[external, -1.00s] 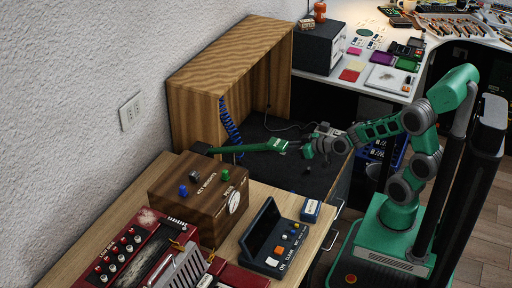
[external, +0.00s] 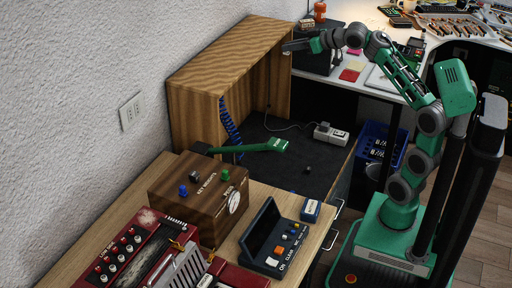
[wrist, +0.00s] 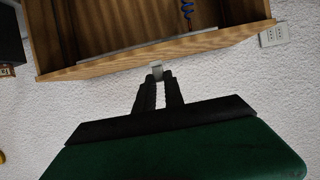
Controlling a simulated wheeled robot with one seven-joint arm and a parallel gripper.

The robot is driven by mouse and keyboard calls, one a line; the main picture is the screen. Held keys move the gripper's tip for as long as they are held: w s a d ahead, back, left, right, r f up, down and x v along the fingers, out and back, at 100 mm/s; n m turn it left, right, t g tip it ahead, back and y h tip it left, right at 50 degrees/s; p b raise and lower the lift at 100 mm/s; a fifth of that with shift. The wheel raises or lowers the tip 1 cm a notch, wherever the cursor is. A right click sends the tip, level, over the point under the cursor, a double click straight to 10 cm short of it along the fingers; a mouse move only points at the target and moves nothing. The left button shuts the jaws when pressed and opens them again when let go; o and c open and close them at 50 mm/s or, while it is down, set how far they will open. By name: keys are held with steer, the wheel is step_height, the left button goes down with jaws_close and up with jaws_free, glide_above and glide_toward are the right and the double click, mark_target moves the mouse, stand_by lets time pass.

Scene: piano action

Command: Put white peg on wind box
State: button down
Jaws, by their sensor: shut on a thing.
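My gripper (external: 287,47) is up at the upper right edge of a large, open-fronted wooden box (external: 222,62). This looks like the wind box, but no label shows. In the wrist view my gripper (wrist: 157,80) is shut on a small pale block-like piece (wrist: 157,68), apparently the white peg, held at its fingertips. The piece overlaps the wooden box's edge (wrist: 110,66) in that view; I cannot tell whether it touches. In the external view the peg is too small to make out.
A smaller wooden box (external: 198,208) with blue, black and green knobs stands on the front table. A green hammer-like tool (external: 250,148) lies nearby. A white power strip (external: 331,134) sits on the dark surface. A black cabinet (external: 318,58) stands behind my gripper.

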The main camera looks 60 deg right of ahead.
steer(key=w+a+r+p, duration=0.6)
steer(key=a, duration=0.3)
steer(key=w+a+f+p, duration=0.1)
steer(key=w+a+p, duration=0.2)
steer(key=a+p, duration=1)
steer(key=s+a+f+p, duration=0.1)
steer(key=s+a, duration=0.3)
steer(key=a, duration=0.5)
steer(key=s+a+f+p, duration=0.1)
steer(key=s+a, duration=0.2)
steer(key=a, duration=0.7)
steer(key=s+a+p, duration=0.3)
steer(key=s+a, duration=0.1)
steer(key=s, duration=0.4)
steer(key=s+a+p, duration=0.3)
steer(key=s, duration=0.5)
steer(key=p, duration=0.2)
glide_above(220, 195)
step_height(220, 195, down, 14)
steer(key=shift+w+f, duration=0.1)
steer(key=shift+f, duration=0.1)
step_height(220, 195, down, 3)
steer(key=shift+r, duration=0.1)
